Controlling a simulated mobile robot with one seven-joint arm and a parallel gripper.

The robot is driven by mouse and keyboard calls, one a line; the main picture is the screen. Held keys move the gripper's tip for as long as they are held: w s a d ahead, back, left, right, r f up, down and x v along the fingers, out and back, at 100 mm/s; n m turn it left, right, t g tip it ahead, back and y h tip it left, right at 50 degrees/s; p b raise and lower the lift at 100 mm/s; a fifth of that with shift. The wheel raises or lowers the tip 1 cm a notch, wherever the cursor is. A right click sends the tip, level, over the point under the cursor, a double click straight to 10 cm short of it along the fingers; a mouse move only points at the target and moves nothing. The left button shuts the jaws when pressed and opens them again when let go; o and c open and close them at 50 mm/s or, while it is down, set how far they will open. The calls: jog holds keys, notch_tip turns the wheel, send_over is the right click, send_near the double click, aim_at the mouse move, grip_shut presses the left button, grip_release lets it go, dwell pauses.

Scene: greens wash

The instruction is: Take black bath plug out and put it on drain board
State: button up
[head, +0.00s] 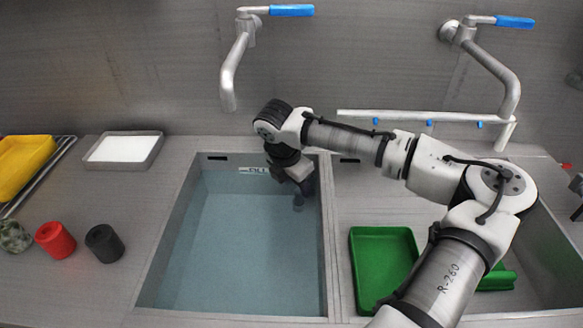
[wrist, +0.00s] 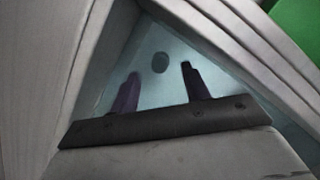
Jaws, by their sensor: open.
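My gripper (head: 303,190) reaches into the far right corner of the water-filled left basin (head: 225,245). In the wrist view its two dark fingers (wrist: 157,78) are spread apart with nothing between them. A dark round spot (wrist: 160,62) shows through the water just beyond the fingertips. It may be the black bath plug; I cannot tell how deep it lies. In the head view a small dark shape (head: 298,203) shows below the gripper, partly hidden. A black cylinder (head: 104,243) stands on the grey counter (head: 95,290) left of the basin.
A red cylinder (head: 56,240) and a mottled one (head: 14,236) stand beside the black one. A white-bottomed tray (head: 124,150) and a yellow item (head: 24,160) lie behind. A green tray (head: 383,262) sits in the right basin. A tap (head: 230,80) hangs over the left basin.

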aim_at(298, 191)
jog(key=shift+x, duration=1.5)
grip_shut()
jog(key=shift+r+p, duration=0.25)
jog(key=shift+p, duration=0.05)
jog(key=shift+r+p, duration=2.15)
jog(key=shift+r, duration=0.25)
notch_tip(298, 191, up, 8)
jog(key=p, duration=0.7)
jog(key=shift+p, duration=0.35)
